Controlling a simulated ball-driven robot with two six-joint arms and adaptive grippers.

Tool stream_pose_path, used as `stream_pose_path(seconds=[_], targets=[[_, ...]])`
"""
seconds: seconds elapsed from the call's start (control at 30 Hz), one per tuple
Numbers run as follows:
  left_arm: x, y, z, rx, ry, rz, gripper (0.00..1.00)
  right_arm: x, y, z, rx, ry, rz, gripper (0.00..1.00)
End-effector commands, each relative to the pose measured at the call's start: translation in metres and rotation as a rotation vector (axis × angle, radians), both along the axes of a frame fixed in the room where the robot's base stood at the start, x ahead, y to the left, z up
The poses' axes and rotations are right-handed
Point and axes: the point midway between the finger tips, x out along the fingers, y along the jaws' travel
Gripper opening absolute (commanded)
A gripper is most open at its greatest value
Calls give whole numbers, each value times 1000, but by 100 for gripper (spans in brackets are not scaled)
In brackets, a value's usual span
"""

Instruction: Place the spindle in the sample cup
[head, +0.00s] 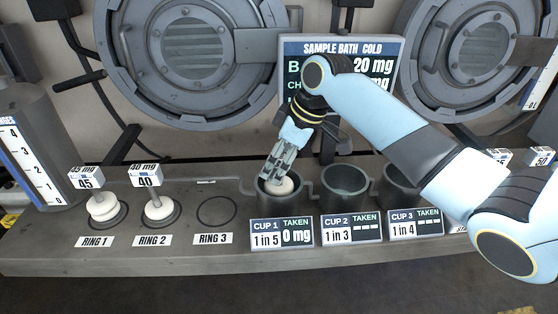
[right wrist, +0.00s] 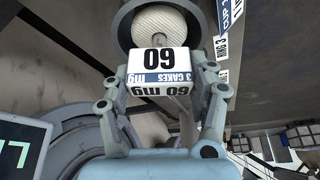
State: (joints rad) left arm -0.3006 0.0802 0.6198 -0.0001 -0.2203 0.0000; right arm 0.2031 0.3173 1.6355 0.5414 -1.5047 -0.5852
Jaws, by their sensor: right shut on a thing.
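My right gripper (head: 277,168) is shut on a spindle whose tag (right wrist: 158,60) reads 60 mg, 3 cakes, in the right wrist view. The spindle's round white cake (head: 285,187) shows at the mouth of the dark cup 1 (head: 279,204) in the head view. In the right wrist view the cake (right wrist: 160,27) lies inside a dark round rim. How deep the spindle sits, and whether it touches the cup, I cannot tell. Cup 1's label (head: 282,232) reads 1 in 5, taken 0 mg. My left gripper is out of view.
Cup 2 (head: 345,202) and cup 3 (head: 393,192) stand to the right, cup 3 partly behind my right arm. Spindles tagged 45 (head: 103,209) and 40 (head: 159,209) stand on rings 1 and 2. Ring 3 (head: 217,211) is empty. A sample bath screen (head: 345,48) stands behind.

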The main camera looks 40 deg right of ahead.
Motion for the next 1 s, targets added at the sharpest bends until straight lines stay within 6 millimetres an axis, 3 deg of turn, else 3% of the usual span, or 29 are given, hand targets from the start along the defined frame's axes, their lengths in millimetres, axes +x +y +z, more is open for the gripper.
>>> stream_pose_path(seconds=[0.2, 0.23, 0.4, 0.77, 1.0], targets=[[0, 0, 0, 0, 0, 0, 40, 0, 0, -2, 0, -1, 0, 1], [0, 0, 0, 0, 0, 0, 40, 0, 0, -2, 0, 0, 0, 62], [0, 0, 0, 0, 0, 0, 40, 0, 0, -2, 0, 0, 0, 83], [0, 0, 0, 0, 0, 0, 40, -1, -2, 5, -1, -1, 1, 83], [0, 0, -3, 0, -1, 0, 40, -16, -13, 50, -6, -4, 1, 83]])
